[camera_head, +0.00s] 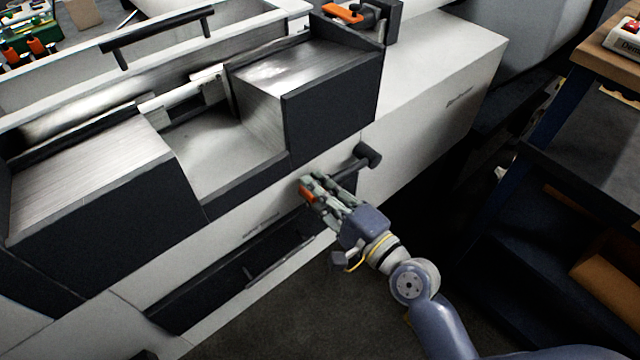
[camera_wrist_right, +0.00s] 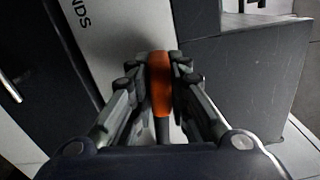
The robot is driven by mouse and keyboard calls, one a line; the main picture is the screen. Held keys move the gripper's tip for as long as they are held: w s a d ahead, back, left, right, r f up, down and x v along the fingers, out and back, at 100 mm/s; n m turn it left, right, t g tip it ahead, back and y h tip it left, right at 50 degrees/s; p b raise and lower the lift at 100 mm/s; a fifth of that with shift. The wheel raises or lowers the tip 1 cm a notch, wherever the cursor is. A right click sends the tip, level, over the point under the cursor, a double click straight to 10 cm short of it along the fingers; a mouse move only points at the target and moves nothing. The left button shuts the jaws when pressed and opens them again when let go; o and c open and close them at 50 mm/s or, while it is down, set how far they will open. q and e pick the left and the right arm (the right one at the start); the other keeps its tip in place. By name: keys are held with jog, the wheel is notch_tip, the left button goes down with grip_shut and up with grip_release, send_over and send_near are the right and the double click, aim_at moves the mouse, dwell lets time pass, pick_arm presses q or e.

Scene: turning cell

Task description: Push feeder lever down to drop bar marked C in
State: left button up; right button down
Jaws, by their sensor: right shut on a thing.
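My right gripper (camera_head: 312,187) is at the front of the white and black turning machine, below its right dark cover. Its fingers are shut on an orange handle (camera_wrist_right: 160,85), one finger on each side of it. The handle has a dark stem (camera_wrist_right: 162,130); its orange end also shows in the head view (camera_head: 307,194). I take this for the feeder lever, but its mount is hidden by the fingers and I cannot tell its angle. I see no bar marked C. My left gripper is not in view.
A dark cylinder on a bar (camera_head: 368,155) sticks out just right of my right gripper. A dark drawer front with a handle (camera_head: 262,268) lies below left. Another orange handle (camera_head: 342,13) is on top of the machine. A wooden-topped bench (camera_head: 612,58) stands at right.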

notch_tip(320, 180, down, 6)
jog(key=n+b, duration=0.4)
jog(key=n, duration=0.1)
jog(key=shift+d+f, duration=0.15)
jog(key=shift+f, duration=0.1)
jog(key=shift+w, duration=0.1)
jog(key=c, duration=1.5)
grip_release()
jog(key=v, duration=1.2)
